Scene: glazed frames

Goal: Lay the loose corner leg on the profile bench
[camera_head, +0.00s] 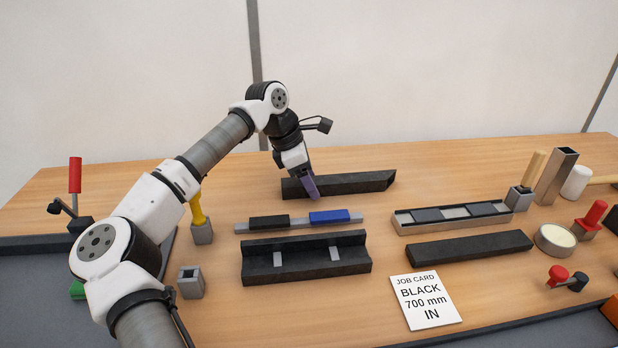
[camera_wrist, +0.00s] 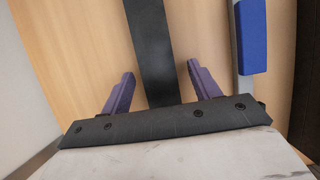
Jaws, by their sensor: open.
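A long black bar with a slanted right end (camera_head: 350,184), which looks like the loose corner leg, lies on the table at the back. In the wrist view the black bar (camera_wrist: 152,40) runs between my two purple fingers. My gripper (camera_head: 312,188) is open over the bar's left part, with a finger on each side; it also shows in the wrist view (camera_wrist: 161,70). I cannot tell whether the fingers touch the bar. A black angled rest with two grey pads (camera_head: 306,270), likely the profile bench, stands at the front middle with nothing lying on it.
A grey strip with black and blue blocks (camera_head: 335,217) lies between bar and rest. A compartment tray (camera_head: 450,222) and another black bar (camera_head: 470,247) are on the right. A job card (camera_head: 426,300) reads black, 700 mm, IN. Clamps, small holders and tools stand at both sides.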

